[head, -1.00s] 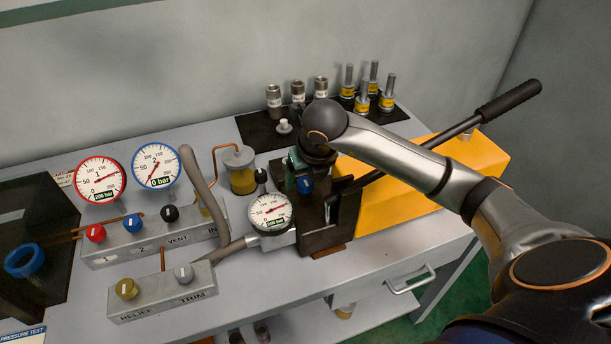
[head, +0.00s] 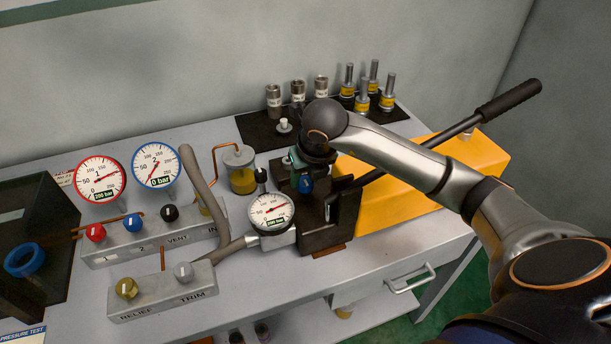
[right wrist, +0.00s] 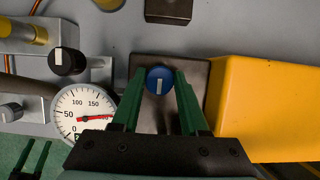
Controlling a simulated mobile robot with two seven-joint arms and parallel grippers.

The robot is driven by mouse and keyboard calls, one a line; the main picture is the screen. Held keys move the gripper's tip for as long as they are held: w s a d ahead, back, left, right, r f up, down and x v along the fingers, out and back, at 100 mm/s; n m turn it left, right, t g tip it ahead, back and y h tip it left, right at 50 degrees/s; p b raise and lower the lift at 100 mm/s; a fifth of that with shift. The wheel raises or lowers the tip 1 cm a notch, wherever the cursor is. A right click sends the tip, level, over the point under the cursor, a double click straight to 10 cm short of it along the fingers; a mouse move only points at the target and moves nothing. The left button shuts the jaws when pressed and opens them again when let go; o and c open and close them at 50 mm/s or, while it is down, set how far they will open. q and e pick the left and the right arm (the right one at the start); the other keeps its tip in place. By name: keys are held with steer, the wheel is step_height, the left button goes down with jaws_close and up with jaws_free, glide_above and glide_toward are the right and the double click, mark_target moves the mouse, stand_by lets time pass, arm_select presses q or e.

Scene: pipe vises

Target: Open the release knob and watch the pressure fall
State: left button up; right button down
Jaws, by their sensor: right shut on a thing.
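Gauge 1 (head: 100,180) reads about 200 bar and gauge 2 (head: 157,165) reads 0 bar. A valve manifold (head: 150,240) and a relief and trim block (head: 165,290) stand left. The yellow pump body (head: 400,195) and its long handle (head: 470,122) lie right.

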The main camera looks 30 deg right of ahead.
steer(key=n+y+b, duration=0.1)
steer(key=n+b, duration=0.2)
steer(key=shift+d+f, duration=0.1)
steer(key=shift+f, duration=0.05)
steer(key=n+y+b, duration=0.1)
steer(key=n+b, duration=0.1)
steer(key=n, duration=0.2)
steer(key=shift+y, duration=0.4)
steer(key=n, duration=0.1)
steer(key=n+y+b, duration=0.1)
steer(key=n, duration=0.1)
steer(key=shift+w+r+n+g, duration=0.1)
steer(key=shift+r+n+g, duration=0.1)
steer(key=shift+n+g, duration=0.1)
steer(key=shift+n+g+y, duration=0.6)
steer(key=shift+n+g, duration=0.1)
steer(key=shift+n, duration=1.6)
steer(key=shift+d, duration=0.1)
steer(key=shift+c, duration=2.1)
jaws_free()
